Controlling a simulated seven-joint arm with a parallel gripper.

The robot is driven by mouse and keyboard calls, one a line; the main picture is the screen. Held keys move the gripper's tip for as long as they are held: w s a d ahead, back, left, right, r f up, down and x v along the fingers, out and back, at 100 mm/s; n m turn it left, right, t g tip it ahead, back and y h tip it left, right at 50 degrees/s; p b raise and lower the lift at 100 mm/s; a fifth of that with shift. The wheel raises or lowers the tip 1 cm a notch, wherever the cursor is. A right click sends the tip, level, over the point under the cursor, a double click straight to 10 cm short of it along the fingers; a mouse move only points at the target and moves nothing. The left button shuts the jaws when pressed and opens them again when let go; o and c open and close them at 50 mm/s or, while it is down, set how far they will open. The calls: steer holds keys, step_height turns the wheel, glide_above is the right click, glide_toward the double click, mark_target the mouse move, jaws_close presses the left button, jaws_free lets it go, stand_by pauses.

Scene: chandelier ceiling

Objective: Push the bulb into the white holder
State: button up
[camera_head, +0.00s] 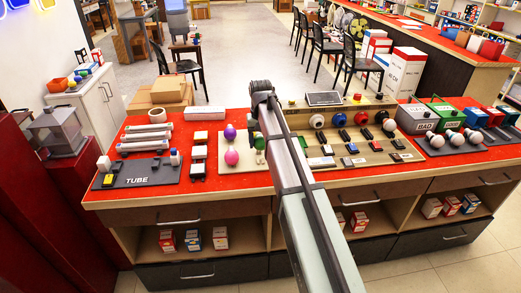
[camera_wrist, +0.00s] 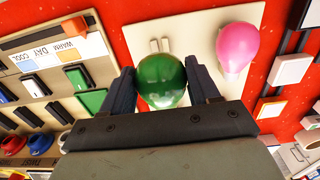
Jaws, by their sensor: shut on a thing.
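My gripper (camera_wrist: 160,72) is shut on a green bulb (camera_wrist: 161,88), with one dark finger on each side of its round glass. The bulb is over a cream board (camera_wrist: 208,22); I cannot tell whether it touches it. Two small white upright pieces (camera_wrist: 160,45) show just beyond the bulb. I cannot tell whether they belong to the white holder; the bulb hides what lies under it. In the head view the green bulb (camera_head: 259,143) shows beside my arm, which hides my fingers.
A panel (camera_wrist: 45,75) with coloured switches stands left of my gripper in the wrist view. White blocks (camera_wrist: 291,69) lie on the red tabletop at right. In the head view, tubes (camera_head: 147,136) lie left of the board and white bulbs (camera_head: 454,138) stand far right.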

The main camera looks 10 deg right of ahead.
mark_target(261, 137)
step_height(261, 137, up, 3)
steer(key=shift+r, duration=0.2)
steer(key=shift+d+r, duration=0.2)
steer(key=shift+d, duration=0.1)
steer(key=w+d, duration=0.4)
steer(key=d, duration=1)
steer(key=w+d, duration=0.4)
steer(key=d, duration=1)
steer(key=shift+w+f, duration=0.4)
steer(key=shift+f, duration=0.15)
steer(key=shift+f, duration=3.7)
